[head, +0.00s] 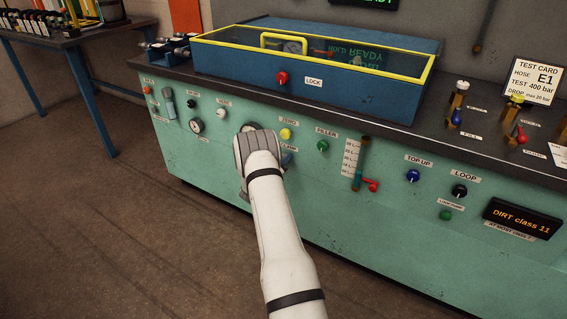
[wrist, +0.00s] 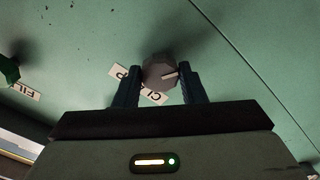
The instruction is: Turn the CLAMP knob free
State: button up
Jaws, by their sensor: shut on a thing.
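The CLAMP knob is a grey, many-sided knob (wrist: 158,73) with a pale pointer line, on the green panel in the wrist view. The pointer line points to the right in that view. The CLAMP label (wrist: 150,95) lies just beside it, partly covered by the knob and gripper. My gripper (wrist: 160,80) has its two dark fingers on either side of the knob and is shut on it.
The yellow ZERO knob (head: 286,134) and green FILLER knob (head: 323,146) sit close by on the panel. A red LOCK knob (head: 282,78) is on the blue box (head: 320,97) with a yellow-framed clear lid above. Open floor (head: 130,240) lies at the left.

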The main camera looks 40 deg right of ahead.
jog(key=n, duration=0.6)
jog(key=shift+w+a+r, duration=0.1)
jog(key=shift+w+a, duration=0.1)
jog(key=shift+w, duration=0.1)
jog(key=shift+n, duration=0.3)
jog(key=o, duration=1)
jog(key=shift+s+d, duration=0.1)
jog(key=shift+s, duration=0.05)
jog(key=p+v, duration=0.1)
jog(key=v, duration=0.7)
jog(key=shift+d, duration=0.1)
